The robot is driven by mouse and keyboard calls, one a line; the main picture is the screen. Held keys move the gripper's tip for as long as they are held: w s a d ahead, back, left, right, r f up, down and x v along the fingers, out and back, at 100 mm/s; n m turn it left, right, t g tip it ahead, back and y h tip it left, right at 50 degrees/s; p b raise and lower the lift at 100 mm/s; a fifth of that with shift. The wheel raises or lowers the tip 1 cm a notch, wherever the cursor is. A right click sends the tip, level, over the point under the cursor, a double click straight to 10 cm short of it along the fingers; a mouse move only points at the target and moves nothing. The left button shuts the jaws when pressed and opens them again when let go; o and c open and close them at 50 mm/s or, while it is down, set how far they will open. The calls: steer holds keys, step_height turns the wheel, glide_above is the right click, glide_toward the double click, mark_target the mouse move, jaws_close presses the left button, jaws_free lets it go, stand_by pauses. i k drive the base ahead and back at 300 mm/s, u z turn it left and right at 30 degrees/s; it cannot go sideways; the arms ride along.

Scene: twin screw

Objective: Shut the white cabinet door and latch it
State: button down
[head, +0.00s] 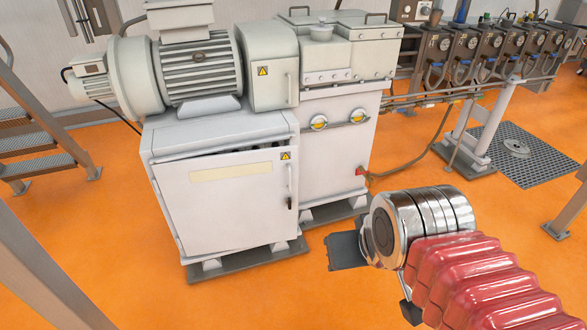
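The white cabinet door (225,215) is on the front of the low cabinet under the motor, left of centre. Only a dark grey finger part shows clearly. The wrist hides the rest, so its opening cannot be read.
The large motor (200,65) sits on top of the cabinet. A second white cabinet (335,160) with yellow round gauges adjoins on the right. Metal stairs (40,140) stand at far left, and a post (490,120) with pipes at right. Orange floor in front is clear.

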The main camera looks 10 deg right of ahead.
mark_target(218, 203)
steer(key=u, duration=0.2)
steer(key=i, duration=0.6)
steer(key=u, duration=0.8)
steer(key=i, duration=0.5)
steer(key=u, duration=0.35)
